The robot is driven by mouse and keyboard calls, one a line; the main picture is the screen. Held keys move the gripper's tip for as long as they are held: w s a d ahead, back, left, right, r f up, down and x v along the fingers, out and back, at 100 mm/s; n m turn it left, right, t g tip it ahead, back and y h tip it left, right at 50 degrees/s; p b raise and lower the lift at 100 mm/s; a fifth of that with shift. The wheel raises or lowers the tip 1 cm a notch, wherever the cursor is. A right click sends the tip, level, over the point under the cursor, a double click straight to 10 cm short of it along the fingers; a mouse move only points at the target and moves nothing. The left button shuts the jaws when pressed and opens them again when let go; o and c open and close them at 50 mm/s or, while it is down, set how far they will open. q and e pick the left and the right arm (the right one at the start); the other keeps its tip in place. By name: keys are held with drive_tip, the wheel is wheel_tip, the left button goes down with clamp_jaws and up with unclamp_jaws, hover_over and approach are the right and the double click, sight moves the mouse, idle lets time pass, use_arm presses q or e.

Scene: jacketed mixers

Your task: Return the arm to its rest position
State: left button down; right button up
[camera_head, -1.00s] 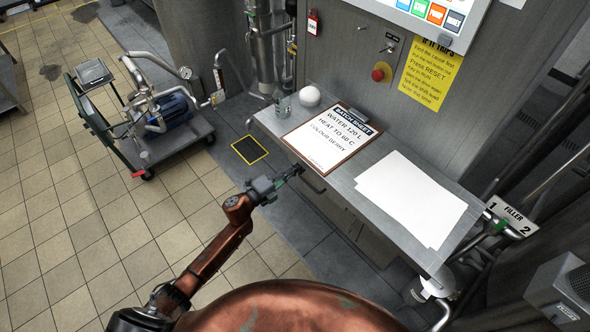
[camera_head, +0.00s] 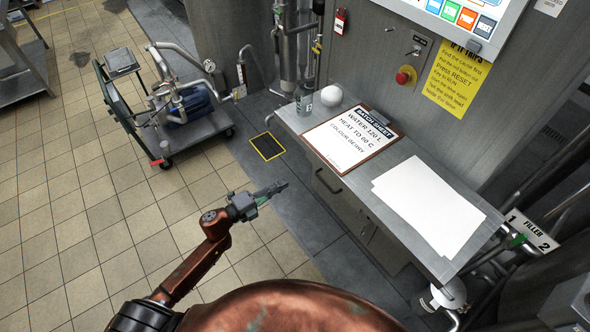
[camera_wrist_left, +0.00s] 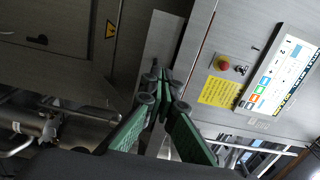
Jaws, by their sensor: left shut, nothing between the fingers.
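My left gripper (camera_head: 278,188) is shut and empty in the head view, held out over the floor to the left of the steel counter and apart from it. My copper-coloured left arm (camera_head: 203,258) reaches up to it from the bottom left. In the left wrist view the green fingers (camera_wrist_left: 163,88) meet at their tips with nothing between them. My right gripper is in neither view.
The steel counter (camera_head: 393,166) bears a clipboard batch sheet (camera_head: 350,139), white paper sheets (camera_head: 428,205), a white ball (camera_head: 331,95) and a clear beaker (camera_head: 303,101). A pump cart (camera_head: 184,130) stands at the upper left. A red button (camera_head: 405,76) is on the panel. Tiled floor lies open at left.

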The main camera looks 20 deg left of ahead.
use_arm(q)
drive_tip(key=shift+a, duration=0.1)
drive_tip(key=a+f+n+y, duration=0.3)
drive_tip(key=a+f+n, duration=0.15)
drive_tip(key=f, duration=0.45)
drive_tip(key=a+f+n+y, duration=0.3)
drive_tip(key=a+f+n, duration=0.15)
drive_tip(key=f, duration=0.45)
drive_tip(key=s+a+f+n+g+y, duration=0.25)
drive_tip(key=s+f, duration=0.35)
drive_tip(key=f, duration=0.4)
drive_tip(key=s+a+f+n+g+y, duration=0.15)
drive_tip(key=s+a+f+n, duration=0.35)
drive_tip(key=f, duration=0.6)
drive_tip(key=s+d+f+n+g, duration=0.1)
drive_tip(key=s+f, duration=0.6)
drive_tip(key=s, duration=0.7)
drive_tip(key=s+d+f+n+g, duration=0.2)
drive_tip(key=s+f+n+g, duration=0.2)
drive_tip(key=s, duration=1)
drive_tip(key=s+d+f+n+g+y, duration=0.1)
drive_tip(key=s+f+g, duration=0.3)
drive_tip(key=s+f, duration=0.7)
drive_tip(key=s+d+n, duration=0.1)
drive_tip(key=s, duration=0.2)
drive_tip(key=shift+s+d, duration=0.15)
drive_tip(key=shift+d, duration=0.05)
drive_tip(key=shift+f+n, duration=0.1)
drive_tip(key=shift+n, duration=0.15)
